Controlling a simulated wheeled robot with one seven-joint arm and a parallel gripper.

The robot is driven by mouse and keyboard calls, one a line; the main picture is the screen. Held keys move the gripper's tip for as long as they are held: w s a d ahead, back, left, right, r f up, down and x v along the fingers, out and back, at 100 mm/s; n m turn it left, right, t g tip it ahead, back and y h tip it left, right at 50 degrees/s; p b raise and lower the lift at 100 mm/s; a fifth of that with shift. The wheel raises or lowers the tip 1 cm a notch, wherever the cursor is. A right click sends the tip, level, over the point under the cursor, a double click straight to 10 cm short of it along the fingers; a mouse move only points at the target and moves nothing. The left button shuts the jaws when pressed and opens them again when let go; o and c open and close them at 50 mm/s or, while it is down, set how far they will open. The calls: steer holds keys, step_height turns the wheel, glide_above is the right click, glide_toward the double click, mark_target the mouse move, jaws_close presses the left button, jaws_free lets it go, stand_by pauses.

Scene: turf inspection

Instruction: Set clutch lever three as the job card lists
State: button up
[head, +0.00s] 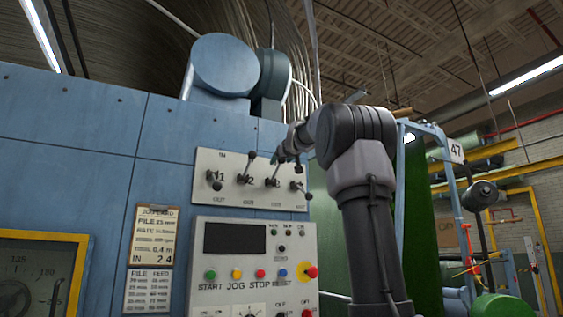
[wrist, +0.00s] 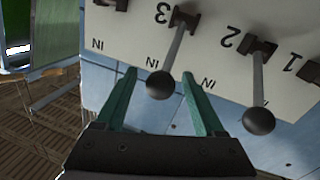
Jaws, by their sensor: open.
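The lever panel (head: 236,197) is a pale plate on the blue machine, with several black-knobbed clutch levers and marks IN above and OUT below. Lever three (wrist: 172,58) points to its IN side in the wrist view. Its black knob (wrist: 160,86) appears between the two green fingers of my open gripper (wrist: 160,76); contact cannot be told. In the head view my gripper (head: 289,150) is at the panel's upper right and partly hides lever three (head: 272,181). The job card (head: 155,236) hangs left of the panel; its bottom line appears to read IN 2.4.
Lever two (wrist: 257,85) also points to IN, close beside my gripper. Lever one (head: 216,182) points down to OUT, and lever four (head: 302,188) also appears down. A control box (head: 253,270) with coloured buttons and a red stop button lies below. A second card (head: 149,289) hangs under the first.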

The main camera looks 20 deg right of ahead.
jaws_close()
stand_by(1.4)
